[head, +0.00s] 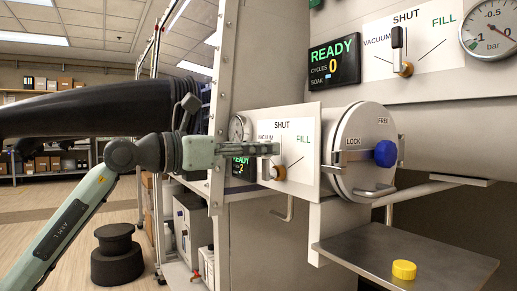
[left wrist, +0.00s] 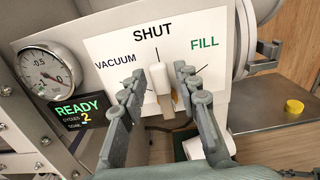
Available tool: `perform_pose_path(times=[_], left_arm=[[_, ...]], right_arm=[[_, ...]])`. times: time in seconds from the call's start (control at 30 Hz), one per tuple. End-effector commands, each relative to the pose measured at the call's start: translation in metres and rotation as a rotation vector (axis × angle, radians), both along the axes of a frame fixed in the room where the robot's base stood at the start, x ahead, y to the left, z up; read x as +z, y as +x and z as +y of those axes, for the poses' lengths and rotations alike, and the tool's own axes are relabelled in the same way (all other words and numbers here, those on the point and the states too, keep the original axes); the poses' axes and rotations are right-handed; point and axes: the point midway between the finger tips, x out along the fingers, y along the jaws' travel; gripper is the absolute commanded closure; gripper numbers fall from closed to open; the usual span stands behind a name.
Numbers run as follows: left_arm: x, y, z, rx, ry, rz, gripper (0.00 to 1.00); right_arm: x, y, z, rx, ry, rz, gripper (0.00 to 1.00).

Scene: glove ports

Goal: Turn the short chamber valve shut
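The short chamber valve has a white plate (head: 308,165) marked VACUUM, SHUT and FILL. In the left wrist view its pale handle (left wrist: 161,78) points roughly up toward SHUT; its exact angle is hard to tell. Its brass-coloured hub (head: 280,173) shows in the head view. My left gripper (head: 272,149) is at the plate and hides part of the handle. In the left wrist view its two fingers (left wrist: 161,80) stand apart on either side of the handle, with a small gap visible; contact is unclear. My right gripper is not in view.
A round door (head: 362,150) with a blue knob (head: 386,153) is right of the plate. A shelf (head: 420,255) holds a yellow cap (head: 404,270). A second valve (head: 397,42) points to SHUT above. A long black sleeve (head: 80,112) extends across the left, near my arm.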

Motion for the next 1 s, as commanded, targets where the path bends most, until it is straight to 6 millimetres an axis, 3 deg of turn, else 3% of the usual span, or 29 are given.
perform_pose_path(times=[0.37,0.8,1.0], left_arm=[[0.000,-0.002,0.004,0.001,0.001,-0.002,0.62],[-0.001,-0.050,0.071,0.004,0.002,0.000,0.62],[-0.001,-0.066,0.092,0.002,0.001,0.001,0.62]], right_arm=[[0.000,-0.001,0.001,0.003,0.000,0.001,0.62],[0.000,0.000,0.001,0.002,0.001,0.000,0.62],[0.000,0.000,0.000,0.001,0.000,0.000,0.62]])
